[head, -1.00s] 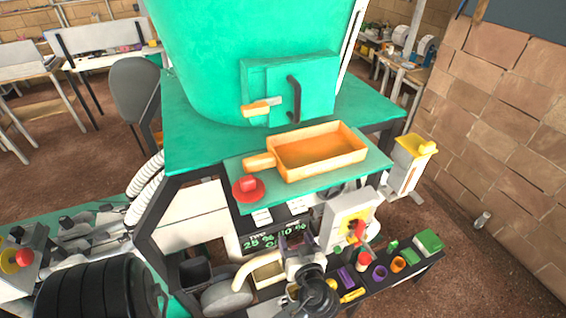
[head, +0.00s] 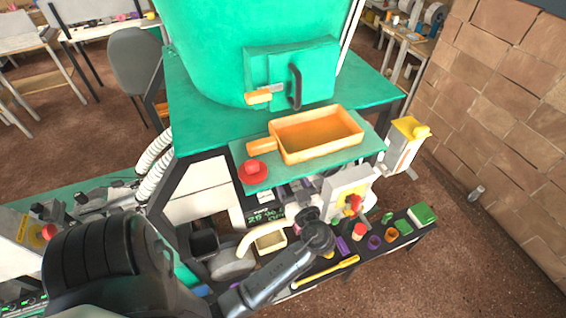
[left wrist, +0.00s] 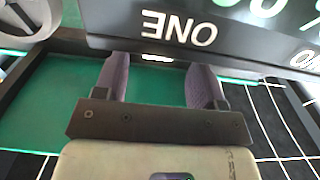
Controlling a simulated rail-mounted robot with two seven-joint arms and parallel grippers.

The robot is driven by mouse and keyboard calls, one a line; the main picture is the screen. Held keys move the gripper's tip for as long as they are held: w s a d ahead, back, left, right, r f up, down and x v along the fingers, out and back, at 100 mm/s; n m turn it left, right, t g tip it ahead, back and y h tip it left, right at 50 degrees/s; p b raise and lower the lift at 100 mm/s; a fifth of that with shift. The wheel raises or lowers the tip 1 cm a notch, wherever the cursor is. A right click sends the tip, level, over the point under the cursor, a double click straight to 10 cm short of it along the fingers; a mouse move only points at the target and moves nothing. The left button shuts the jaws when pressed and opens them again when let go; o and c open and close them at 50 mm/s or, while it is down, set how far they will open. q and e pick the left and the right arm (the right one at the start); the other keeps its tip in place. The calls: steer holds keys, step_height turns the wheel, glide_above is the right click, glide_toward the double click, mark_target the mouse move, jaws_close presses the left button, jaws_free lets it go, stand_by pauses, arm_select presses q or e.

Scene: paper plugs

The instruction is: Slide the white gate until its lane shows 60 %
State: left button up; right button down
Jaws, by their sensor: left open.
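My left gripper (head: 297,192) is at the front of the green machine, just under its shelf. In the left wrist view the gripper (left wrist: 159,62) is open, its two purple-grey fingers apart with nothing clearly between them. A dark sign (left wrist: 190,28) reading ONE, upside down, lies just past the fingertips. A small bright white strip (left wrist: 157,57) shows between the tips; I cannot tell whether it is the gate. In the head view a white tab (head: 265,197) sits under the shelf, left of my gripper. The dark percentage display (head: 263,215) is partly covered and its figures are not all readable.
An orange tray (head: 318,133) and a red button (head: 253,171) are on the green shelf (head: 240,150) above my gripper. A white box with a red and yellow knob (head: 349,200) stands close on the right. A low bench (head: 340,275) holds several small coloured parts.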

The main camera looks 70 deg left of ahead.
arm_select(q)
steer(key=shift+a, duration=0.3)
steer(key=shift+a, duration=0.2)
steer(key=shift+a+b, duration=0.8)
steer(key=shift+a, duration=1.05)
steer(key=shift+c, duration=0.2)
steer(key=c, duration=0.7)
steer(key=shift+c, duration=0.2)
